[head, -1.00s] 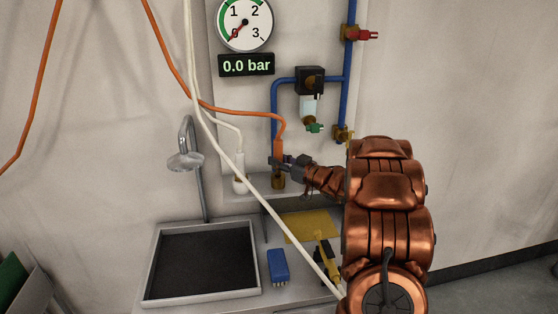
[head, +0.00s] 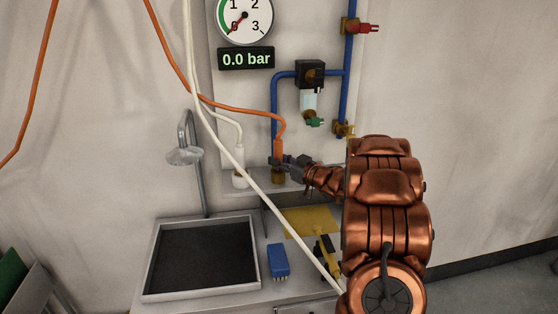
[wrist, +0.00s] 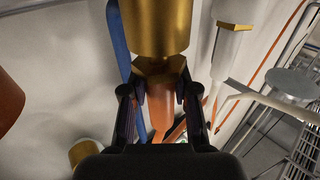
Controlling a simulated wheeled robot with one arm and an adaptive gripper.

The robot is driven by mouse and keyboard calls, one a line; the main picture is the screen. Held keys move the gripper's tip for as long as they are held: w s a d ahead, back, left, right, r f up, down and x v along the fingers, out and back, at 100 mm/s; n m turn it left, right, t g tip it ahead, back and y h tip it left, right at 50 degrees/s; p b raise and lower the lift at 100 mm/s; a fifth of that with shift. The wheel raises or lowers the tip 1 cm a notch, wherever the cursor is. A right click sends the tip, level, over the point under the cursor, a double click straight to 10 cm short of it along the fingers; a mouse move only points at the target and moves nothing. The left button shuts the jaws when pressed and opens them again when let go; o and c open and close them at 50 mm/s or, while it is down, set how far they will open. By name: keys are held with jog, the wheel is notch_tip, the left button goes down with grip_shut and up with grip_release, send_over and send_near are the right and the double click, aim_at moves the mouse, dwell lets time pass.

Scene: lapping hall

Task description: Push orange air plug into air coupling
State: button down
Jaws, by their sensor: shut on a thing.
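The orange air plug (head: 279,148), with its orange hose rising from it, stands upright at the small wall shelf. My gripper (head: 284,162) is shut on it from the right. In the wrist view the two dark fingers (wrist: 162,108) flank the orange plug body (wrist: 160,105) and its brass hex part (wrist: 158,70). The brass air coupling (head: 279,177) is directly below the plug in the head view. In the wrist view the coupling (wrist: 158,25) is in line with the plug and appears to meet its brass end. How deep the plug sits is hidden.
A white plug (head: 239,166) with a white hose stands just left of the coupling. The gauge display (head: 246,58) reads 0.0 bar. Blue pipes (head: 346,85) with valves run on the right. Below are a dark tray (head: 147,270), a blue box (head: 278,260) and a yellow plate (head: 310,221).

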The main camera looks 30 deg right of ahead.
jog(key=shift+f+b, duration=0.3)
jog(key=shift+f, duration=0.45)
jog(key=c, duration=0.8)
grip_release()
jog(key=v, duration=1.2)
